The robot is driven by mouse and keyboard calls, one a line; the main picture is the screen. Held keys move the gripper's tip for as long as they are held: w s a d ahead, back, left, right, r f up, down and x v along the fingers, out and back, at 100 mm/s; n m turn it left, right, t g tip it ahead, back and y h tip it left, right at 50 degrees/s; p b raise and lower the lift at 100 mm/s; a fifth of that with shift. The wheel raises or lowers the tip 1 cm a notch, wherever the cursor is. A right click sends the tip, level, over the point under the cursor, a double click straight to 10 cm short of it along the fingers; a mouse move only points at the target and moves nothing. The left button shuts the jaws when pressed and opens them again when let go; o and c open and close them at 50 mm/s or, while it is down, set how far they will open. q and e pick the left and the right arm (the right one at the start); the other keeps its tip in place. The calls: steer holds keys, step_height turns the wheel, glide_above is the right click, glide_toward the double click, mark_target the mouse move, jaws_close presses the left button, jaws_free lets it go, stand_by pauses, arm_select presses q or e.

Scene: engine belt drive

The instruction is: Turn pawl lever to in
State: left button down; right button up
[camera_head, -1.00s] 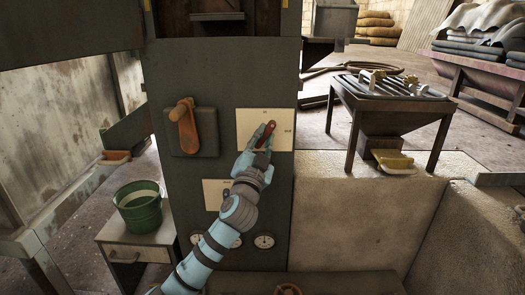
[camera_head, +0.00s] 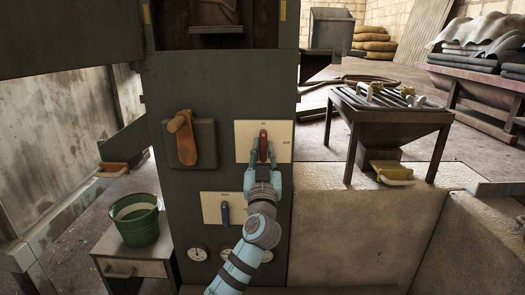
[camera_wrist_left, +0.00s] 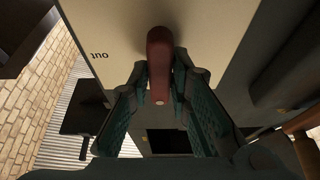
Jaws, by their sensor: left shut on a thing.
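The pawl lever (camera_head: 263,134) is a red handle on the upper cream plate (camera_head: 243,150) of the dark cabinet. It stands nearly upright in the head view, its end toward a small mark at the plate's top edge. A second small mark is at the plate's right; the wrist view shows an upside-down "OUT" label beside the lever (camera_wrist_left: 159,60). My left gripper (camera_head: 263,155) reaches up from below and is shut on the lever, a finger on each side. It also shows in the wrist view (camera_wrist_left: 160,85). My right gripper is not in view.
A large orange lever (camera_head: 186,140) is on the cabinet left of the plate. A lower plate (camera_head: 211,209) carries a blue lever (camera_head: 225,213), close to my left arm. Gauges (camera_head: 198,253) sit below. A green bucket (camera_head: 136,222) stands at left, a grill-topped table (camera_head: 390,112) at right.

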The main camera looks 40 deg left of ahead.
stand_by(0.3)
arm_select(q)
steer(key=c, duration=1.5)
jaws_free()
steer(key=shift+s+d+f, duration=0.15)
steer(key=shift+s, duration=0.1)
steer(key=v, duration=1.1)
steer(key=shift+s+f, duration=0.1)
steer(key=shift+f, duration=0.05)
